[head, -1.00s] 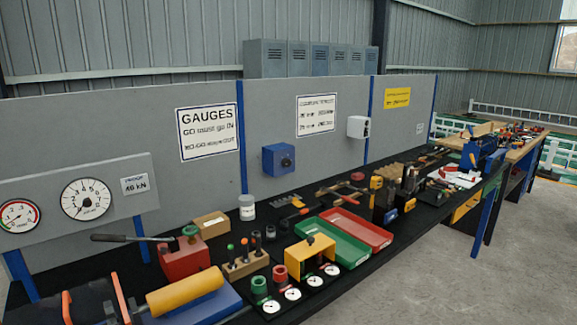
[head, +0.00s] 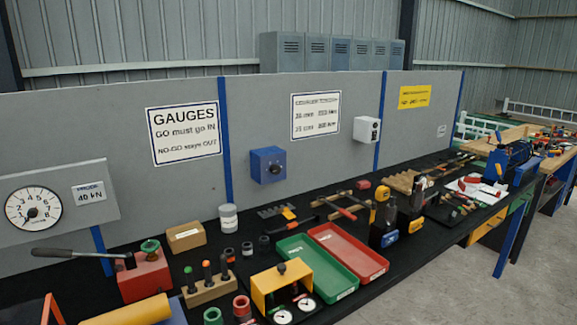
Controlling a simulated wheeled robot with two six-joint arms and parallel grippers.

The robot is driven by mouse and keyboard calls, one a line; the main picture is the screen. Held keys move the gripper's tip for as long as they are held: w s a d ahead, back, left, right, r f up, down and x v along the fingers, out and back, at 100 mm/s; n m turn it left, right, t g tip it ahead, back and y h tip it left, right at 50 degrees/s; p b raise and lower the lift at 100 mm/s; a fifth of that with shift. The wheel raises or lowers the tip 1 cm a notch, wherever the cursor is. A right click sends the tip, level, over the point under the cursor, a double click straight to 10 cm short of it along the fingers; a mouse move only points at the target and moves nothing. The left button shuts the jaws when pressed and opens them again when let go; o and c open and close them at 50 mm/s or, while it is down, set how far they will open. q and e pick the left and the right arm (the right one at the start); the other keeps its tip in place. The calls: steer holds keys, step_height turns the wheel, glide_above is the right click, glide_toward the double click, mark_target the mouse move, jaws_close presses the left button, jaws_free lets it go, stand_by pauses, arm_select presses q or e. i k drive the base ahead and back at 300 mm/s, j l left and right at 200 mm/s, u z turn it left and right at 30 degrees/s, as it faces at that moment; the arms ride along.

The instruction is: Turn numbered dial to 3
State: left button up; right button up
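A blue box with a dark round knob (head: 268,165) is mounted on the grey back panel, right of the GAUGES sign. Any numbers around its knob are too small to read. A round white gauge with printed numbers and a needle (head: 34,207) is on a grey plate at the far left. A white box with small dark round features (head: 367,130) is mounted farther right on the panel. Neither of my grippers is in view.
The black bench top (head: 340,214) holds a red pump with a lever (head: 145,275), a wooden block of tools (head: 211,289), a yellow frame (head: 281,284), a green tray (head: 316,266) and a red tray (head: 348,252). Grey floor (head: 500,300) is clear at the right.

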mark_target(275, 168)
steer(key=i+l, duration=0.15)
steer(key=l, duration=0.2)
steer(key=i+l+u, duration=0.1)
steer(key=i+l, duration=0.25)
steer(key=l, duration=0.3)
steer(key=i+l+u, duration=0.1)
steer(key=l, duration=0.25)
steer(key=i+l+u, duration=0.1)
steer(key=l, duration=0.3)
steer(key=i+l, duration=0.25)
steer(key=l+u, duration=0.05)
steer(key=l, duration=0.05)
